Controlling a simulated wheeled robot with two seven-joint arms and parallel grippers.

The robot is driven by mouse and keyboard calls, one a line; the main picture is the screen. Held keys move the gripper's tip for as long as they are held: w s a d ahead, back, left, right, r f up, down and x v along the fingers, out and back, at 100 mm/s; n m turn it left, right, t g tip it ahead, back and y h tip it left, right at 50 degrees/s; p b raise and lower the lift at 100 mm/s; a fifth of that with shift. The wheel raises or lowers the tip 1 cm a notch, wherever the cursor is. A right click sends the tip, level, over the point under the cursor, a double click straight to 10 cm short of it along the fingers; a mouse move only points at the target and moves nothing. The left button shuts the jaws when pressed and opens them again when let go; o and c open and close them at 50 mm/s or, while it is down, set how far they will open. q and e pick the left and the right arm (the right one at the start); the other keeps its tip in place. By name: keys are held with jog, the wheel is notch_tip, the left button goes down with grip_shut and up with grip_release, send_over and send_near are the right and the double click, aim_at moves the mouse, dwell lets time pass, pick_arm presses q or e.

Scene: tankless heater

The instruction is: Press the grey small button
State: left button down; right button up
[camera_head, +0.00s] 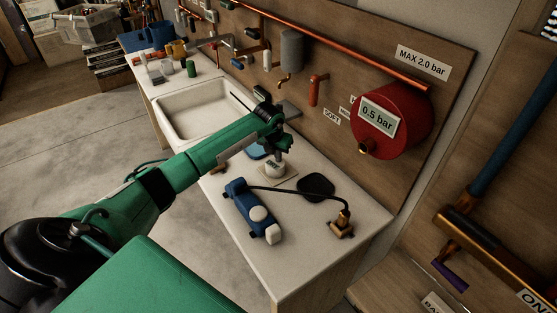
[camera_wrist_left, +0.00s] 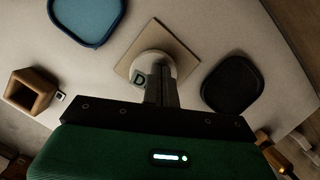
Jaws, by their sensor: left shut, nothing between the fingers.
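My left gripper (camera_head: 282,150) points down at the counter with its fingers together and nothing between them. Its fingertips (camera_wrist_left: 160,68) are at a small pale grey round piece (camera_head: 275,171) on a tan square plate (camera_head: 291,181). In the left wrist view the fingers partly cover this round piece (camera_wrist_left: 146,63), and a "D" label shows beside them. I cannot tell whether the tips touch it. A blue device (camera_head: 238,197) with pale round parts lies nearer on the counter. My right gripper is out of view.
A black pad (camera_head: 316,188) and a brass fitting (camera_head: 341,228) with a black cable lie to the right. A blue pad (camera_wrist_left: 88,18) and a wooden hollow block (camera_wrist_left: 30,90) are left in the wrist view. A red tank (camera_head: 405,112) hangs on the board behind.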

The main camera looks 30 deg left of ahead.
pick_arm(q)
jog(key=shift+f, duration=0.25)
jog(key=shift+r+p, duration=1.4)
jog(key=shift+r, duration=1.65)
jog(key=shift+r, duration=0.1)
jog(key=b+v, duration=0.4)
jog(key=v, duration=0.9)
jog(key=shift+r, duration=0.25)
jog(key=shift+s+d, duration=0.1)
jog(key=shift+s, duration=0.1)
